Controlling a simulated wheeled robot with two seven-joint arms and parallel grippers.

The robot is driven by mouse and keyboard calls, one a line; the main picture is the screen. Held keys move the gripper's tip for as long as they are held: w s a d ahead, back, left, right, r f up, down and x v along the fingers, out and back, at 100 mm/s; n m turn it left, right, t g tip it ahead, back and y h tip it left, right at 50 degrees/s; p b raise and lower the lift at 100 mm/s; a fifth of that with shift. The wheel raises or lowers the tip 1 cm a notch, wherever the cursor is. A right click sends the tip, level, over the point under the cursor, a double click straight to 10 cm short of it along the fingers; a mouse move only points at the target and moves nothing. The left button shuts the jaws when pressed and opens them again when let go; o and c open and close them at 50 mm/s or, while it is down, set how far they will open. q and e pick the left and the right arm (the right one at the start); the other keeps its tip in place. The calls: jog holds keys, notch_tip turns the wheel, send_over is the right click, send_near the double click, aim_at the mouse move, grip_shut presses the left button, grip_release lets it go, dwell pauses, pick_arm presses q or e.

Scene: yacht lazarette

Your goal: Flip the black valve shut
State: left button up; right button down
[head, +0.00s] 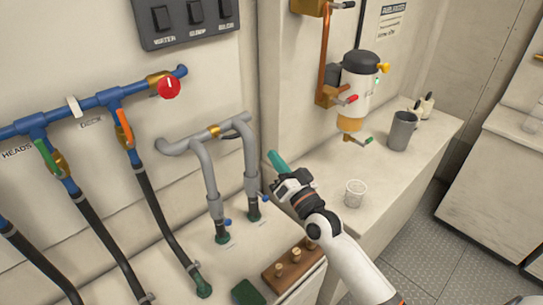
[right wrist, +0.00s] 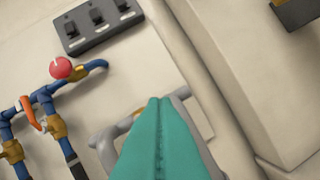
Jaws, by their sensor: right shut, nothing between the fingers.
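The black valve (head: 232,135) shows in the head view as a small dark lever beside a brass fitting (head: 214,131) on the grey pipe loop (head: 185,144). My right gripper (head: 272,155) is shut and empty, its teal fingers pointing up and left. It is to the right of the loop and slightly below the valve in the picture. In the right wrist view the shut fingers (right wrist: 158,101) cover much of the grey pipe (right wrist: 102,139), and the black lever is hidden there. My left gripper is not in view.
Blue pipes carry a red knob (head: 169,87), an orange lever (head: 124,126) and a green lever (head: 46,157) at left. A switch panel (head: 190,18) is above.

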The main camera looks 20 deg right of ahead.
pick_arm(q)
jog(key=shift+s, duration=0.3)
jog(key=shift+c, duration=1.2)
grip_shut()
pick_arm(e)
jog(key=s+a+f+n+g, duration=0.25)
jog(key=s+f+g, duration=0.2)
jog(key=f, duration=0.35)
jog(key=s+a+f+n+g, duration=0.2)
jog(key=s+a+f+g, duration=0.15)
jog(key=s+f, duration=0.35)
jog(key=s+d+f+g+h, duration=0.1)
jog(key=s+f+g, duration=0.2)
jog(key=s+f, duration=0.55)
jog(key=s+d+f+n+g+h+b, duration=0.1)
jog(key=s+f+g, duration=0.2)
jog(key=f, duration=1.1)
jog(key=s+d+f+g+h, duration=0.1)
jog(key=s+d+f+g, duration=0.15)
jog(key=s+f, duration=0.6)
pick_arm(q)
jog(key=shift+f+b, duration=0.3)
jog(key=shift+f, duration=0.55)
pick_arm(e)
jog(key=s+d+f+g+h, duration=0.1)
jog(key=s+d+f+g, duration=0.1)
jog(key=s+f, duration=1.5)
jog(key=shift+s+n+g, duration=0.45)
jog(key=shift+s+g, duration=0.1)
jog(key=shift+g, duration=0.2)
